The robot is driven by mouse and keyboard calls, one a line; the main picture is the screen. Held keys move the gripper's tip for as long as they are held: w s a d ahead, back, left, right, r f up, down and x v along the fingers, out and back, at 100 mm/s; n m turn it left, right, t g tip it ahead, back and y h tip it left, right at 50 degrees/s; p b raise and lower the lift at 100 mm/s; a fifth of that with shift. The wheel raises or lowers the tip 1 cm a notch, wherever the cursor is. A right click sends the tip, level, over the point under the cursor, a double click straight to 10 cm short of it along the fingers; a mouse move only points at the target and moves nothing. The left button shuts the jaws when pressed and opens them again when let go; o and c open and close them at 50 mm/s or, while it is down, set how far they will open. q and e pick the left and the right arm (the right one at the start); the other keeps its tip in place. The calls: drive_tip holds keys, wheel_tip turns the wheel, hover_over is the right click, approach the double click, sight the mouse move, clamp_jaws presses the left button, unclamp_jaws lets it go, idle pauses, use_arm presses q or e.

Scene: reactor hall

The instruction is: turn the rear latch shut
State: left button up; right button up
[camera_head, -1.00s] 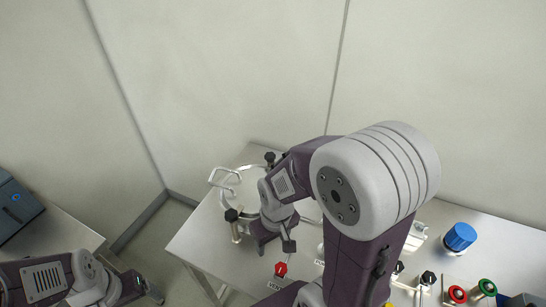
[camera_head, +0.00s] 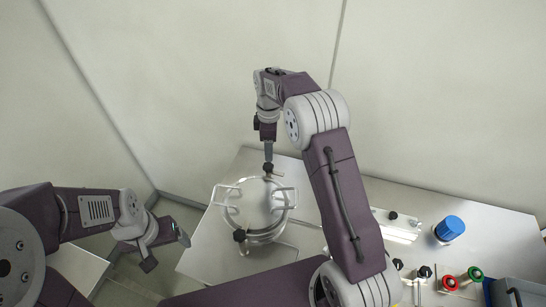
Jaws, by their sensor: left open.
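A round metal hatch (camera_head: 255,207) with a bright rim and two side handles sits on the pale table. The rear latch (camera_head: 268,168) shows as a black knob at its back edge. A second latch with a black knob (camera_head: 240,235) is at the front edge. My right gripper (camera_head: 268,160) points down directly over the rear latch, its tip at or very near the knob; contact is unclear. Its fingers are seen edge-on, so its opening is hidden. My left gripper (camera_head: 166,249) is open and empty, left of the table and away from the hatch.
To the right on the table (camera_head: 492,231) are a blue-capped item (camera_head: 449,229), a pale plate (camera_head: 397,224) with a black knob, and red (camera_head: 450,283) and green (camera_head: 474,273) knobs. Walls close off the back. My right arm covers the table's middle.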

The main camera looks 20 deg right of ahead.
sight(269, 166)
drive_tip(key=shift+s+a+f+p, duration=0.15)
drive_tip(key=shift+f+p, duration=0.1)
drive_tip(key=shift+f, duration=0.4)
drive_tip(key=shift+s+d+f+p, duration=0.15)
drive_tip(key=shift+f+p, duration=0.1)
drive_tip(key=shift+f, duration=0.35)
drive_tip(key=f+p, duration=0.1)
drive_tip(key=f, duration=0.2)
drive_tip(key=w+f+p, duration=0.1)
drive_tip(key=f, duration=0.2)
drive_tip(key=shift+w+f, duration=0.15)
drive_tip(key=shift+s+f, duration=0.15)
drive_tip(key=shift+s, duration=0.2)
drive_tip(key=shift+w+a, duration=0.1)
drive_tip(key=shift+w, duration=0.05)
drive_tip(key=c, duration=0.7)
clamp_jaws()
